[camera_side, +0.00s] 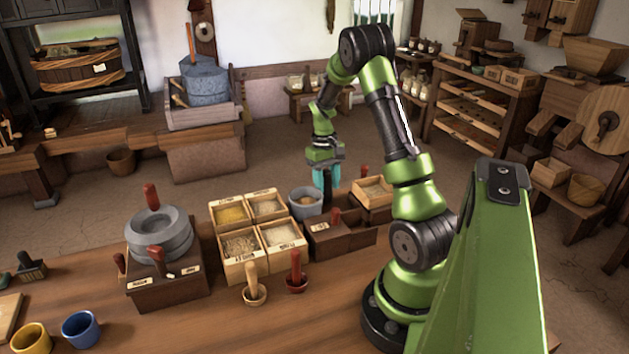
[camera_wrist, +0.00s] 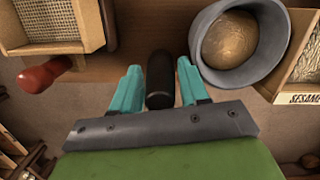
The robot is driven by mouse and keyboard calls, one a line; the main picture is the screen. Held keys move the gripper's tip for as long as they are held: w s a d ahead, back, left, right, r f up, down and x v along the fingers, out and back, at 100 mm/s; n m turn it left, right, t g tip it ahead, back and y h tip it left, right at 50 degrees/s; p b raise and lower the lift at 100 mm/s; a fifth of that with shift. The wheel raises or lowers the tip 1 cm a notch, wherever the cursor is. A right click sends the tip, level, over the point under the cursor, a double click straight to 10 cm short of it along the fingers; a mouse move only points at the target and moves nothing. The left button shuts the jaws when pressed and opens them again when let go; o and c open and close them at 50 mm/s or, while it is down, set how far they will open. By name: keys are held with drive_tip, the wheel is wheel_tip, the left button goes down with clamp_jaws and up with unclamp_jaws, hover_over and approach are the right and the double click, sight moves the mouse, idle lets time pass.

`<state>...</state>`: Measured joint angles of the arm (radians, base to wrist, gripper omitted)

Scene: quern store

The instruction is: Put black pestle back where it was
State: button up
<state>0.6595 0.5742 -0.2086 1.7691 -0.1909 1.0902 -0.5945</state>
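The black pestle (camera_wrist: 160,80) shows between my gripper's (camera_wrist: 162,88) two teal fingers in the wrist view. The same grey bowl (camera_wrist: 240,45) is at the upper right of the wrist view, apart from the fingers, with brown contents. The pestle's lower end is hidden.
A dark wooden box (camera_side: 335,238) stands in front of my gripper. Four open bins (camera_side: 240,270) of grain and a stone quern (camera_side: 160,235) are to the left. Red-handled (camera_side: 296,272) and wooden (camera_side: 253,285) pestles stand at the front.

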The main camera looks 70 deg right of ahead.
drive_tip(key=r, duration=0.7)
drive_tip(key=w+r, duration=0.1)
drive_tip(key=r, duration=0.3)
drive_tip(key=shift+w+d+r, duration=0.1)
drive_tip(key=shift+d+r, duration=0.2)
drive_tip(key=shift+d, duration=0.1)
drive_tip(key=shift+a+r, duration=0.1)
drive_tip(key=shift+r, duration=0.2)
drive_tip(key=w+a+r+n+t, duration=0.15)
drive_tip(key=a+r, duration=0.25)
drive_tip(key=a, duration=0.5)
drive_tip(key=w+a+r+t, duration=0.1)
drive_tip(key=a+r+t, duration=0.25)
drive_tip(key=a, duration=0.55)
drive_tip(key=s+a+t, duration=0.1)
drive_tip(key=s+a, duration=0.2)
drive_tip(key=a, duration=0.5)
drive_tip(key=s+a+n+t+y, duration=0.1)
drive_tip(key=s+a, duration=0.3)
drive_tip(key=a, duration=0.4)
drive_tip(key=shift+s+r+t, duration=0.25)
drive_tip(key=shift+r+t, duration=0.1)
drive_tip(key=shift+t, duration=0.35)
drive_tip(key=shift+a+n, duration=0.1)
drive_tip(key=shift+n, duration=0.15)
